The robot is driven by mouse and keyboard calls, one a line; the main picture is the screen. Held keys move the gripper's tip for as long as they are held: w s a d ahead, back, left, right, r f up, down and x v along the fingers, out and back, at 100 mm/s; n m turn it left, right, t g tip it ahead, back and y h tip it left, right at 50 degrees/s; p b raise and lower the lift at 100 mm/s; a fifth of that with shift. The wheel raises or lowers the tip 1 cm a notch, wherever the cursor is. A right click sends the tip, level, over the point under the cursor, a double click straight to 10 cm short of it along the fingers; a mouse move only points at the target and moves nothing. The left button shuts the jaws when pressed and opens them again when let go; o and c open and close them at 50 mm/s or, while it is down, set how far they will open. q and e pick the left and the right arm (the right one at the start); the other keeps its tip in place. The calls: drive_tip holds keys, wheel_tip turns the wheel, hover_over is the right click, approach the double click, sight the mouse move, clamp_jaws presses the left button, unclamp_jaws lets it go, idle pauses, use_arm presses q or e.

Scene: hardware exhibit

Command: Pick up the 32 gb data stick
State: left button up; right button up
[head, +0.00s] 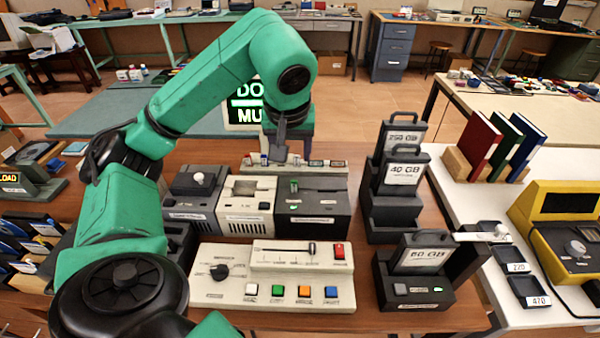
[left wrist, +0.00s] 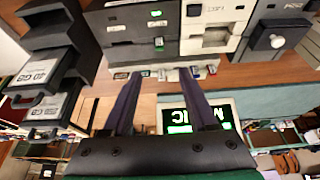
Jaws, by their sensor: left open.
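Several small data sticks (head: 316,163) stand in a row in a pale rack (head: 262,171) behind the grey machines. They also show in the left wrist view (left wrist: 146,74), near the fingertips. Their labels are too small to read, so I cannot tell which one is the 32 gb stick. My left gripper (head: 281,146) points down over the rack. In the left wrist view its two dark fingers (left wrist: 160,84) are spread apart with nothing held between them. The arm and fingers hide part of the row. My right gripper is not in view.
Grey machines (head: 318,205) stand in front of the rack, with a control panel (head: 270,290) nearer. A lit sign (head: 243,103) stands behind the rack.

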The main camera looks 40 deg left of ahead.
use_arm(q)
drive_tip(key=b, duration=0.1)
approach(294, 180)
drive_tip(key=f, duration=0.2)
drive_tip(key=x, duration=0.8)
drive_tip(key=shift+w+a+p, duration=0.2)
drive_tip(key=shift+w+p, duration=0.1)
drive_tip(key=shift+p, duration=0.1)
clamp_jaws()
